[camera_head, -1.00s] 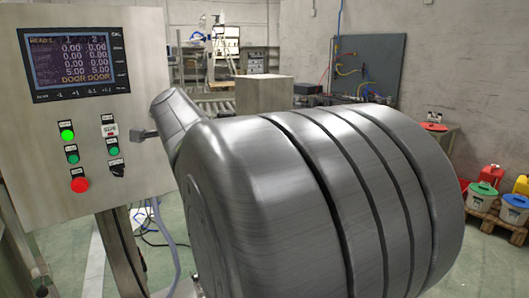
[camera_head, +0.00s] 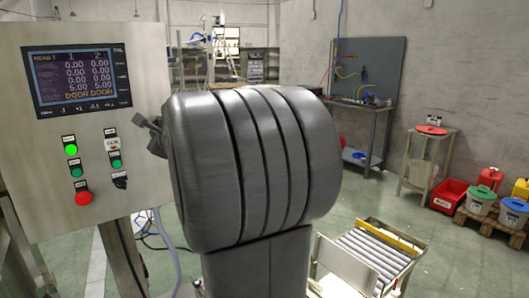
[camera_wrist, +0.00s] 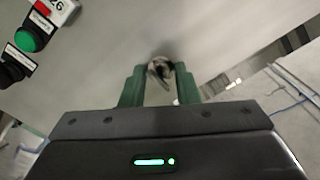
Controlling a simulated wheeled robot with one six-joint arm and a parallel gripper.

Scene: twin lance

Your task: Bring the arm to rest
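My gripper (camera_wrist: 160,76) shows in the wrist view with two green fingers standing apart. A small blurred grey and dark round shape shows in the gap between them; I cannot tell whether it lies behind the fingers. In the head view, my large grey arm fills the middle and hides most of my gripper. Only a small dark part of its end (camera_head: 152,130) shows left of the arm, close to the right edge of the control panel (camera_head: 50,130). The panel also shows in the wrist view (camera_wrist: 100,50), with a green button (camera_wrist: 29,39) at upper left.
A roller conveyor (camera_head: 375,255) stands low at right. Behind it are a workbench with a dark board (camera_head: 368,65), a small table with a red item (camera_head: 431,130), a red bin (camera_head: 449,193) and buckets on a pallet (camera_head: 482,200). Green floor is open between them.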

